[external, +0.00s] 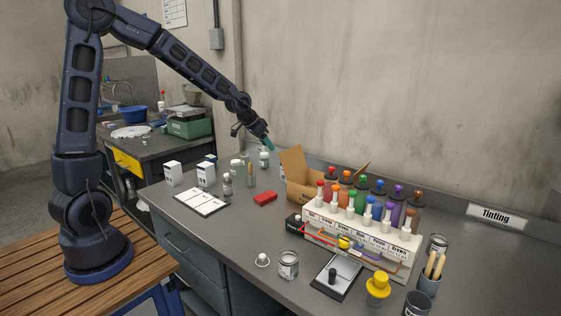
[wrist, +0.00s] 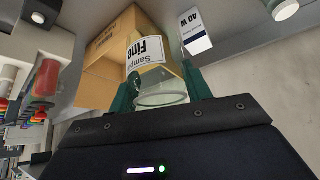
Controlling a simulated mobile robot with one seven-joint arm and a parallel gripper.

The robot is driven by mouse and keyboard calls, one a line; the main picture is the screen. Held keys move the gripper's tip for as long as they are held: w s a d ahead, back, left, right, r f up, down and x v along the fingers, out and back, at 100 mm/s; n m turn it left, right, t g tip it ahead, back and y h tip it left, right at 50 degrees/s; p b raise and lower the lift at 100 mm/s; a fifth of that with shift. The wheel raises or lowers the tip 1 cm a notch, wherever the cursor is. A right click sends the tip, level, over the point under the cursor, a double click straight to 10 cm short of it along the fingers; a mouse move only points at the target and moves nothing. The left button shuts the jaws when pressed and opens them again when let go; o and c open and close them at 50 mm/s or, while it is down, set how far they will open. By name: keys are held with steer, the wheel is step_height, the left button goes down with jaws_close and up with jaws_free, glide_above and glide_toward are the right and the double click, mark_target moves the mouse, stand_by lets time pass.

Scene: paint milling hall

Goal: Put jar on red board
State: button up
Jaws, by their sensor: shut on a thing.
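A glass jar (wrist: 152,65) with yellowish contents and a white label reading "Sample Fine" sits between the green fingertips of my gripper (wrist: 163,88) in the wrist view. My gripper is shut on it, and the label looks upside down there. In the external view my gripper (external: 268,143) is over the back of the grey bench, left of the cardboard box. A small pale jar (external: 264,158) shows just below the fingers; I cannot tell whether it is the held one. A small flat red piece (external: 265,198), likely the red board, lies on the bench in front, with nothing on it.
A clipboard (external: 202,202), white cartons (external: 206,174) and small bottles stand to the left. Bare bench lies around the red piece.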

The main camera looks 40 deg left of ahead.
step_height(320, 180, down, 20)
steer(key=shift+r, duration=0.2)
stand_by(0.4)
steer(key=shift+f, duration=0.15)
steer(key=o, duration=0.9)
steer(key=shift+o, duration=0.2)
steer(key=shift+s+r, duration=0.15)
steer(key=shift+r, duration=0.3)
steer(key=s+a+r+n+y, duration=0.1)
steer(key=s+a+r+y, duration=0.1)
steer(key=s+a+r, duration=0.7)
steer(key=s+a+r+n+y, duration=0.1)
steer(key=s+a+r, duration=0.2)
steer(key=s+r, duration=1.15)
steer(key=s+a+r+n, duration=0.1)
steer(key=s+a+r, duration=0.1)
steer(key=s, duration=0.6)
steer(key=s+a+r+n+g, duration=0.1)
steer(key=s+r, duration=0.3)
steer(key=s, duration=0.4)
steer(key=shift+a+r+n, duration=0.2)
steer(key=shift+a+n, duration=0.1)
steer(key=shift+a, duration=0.4)
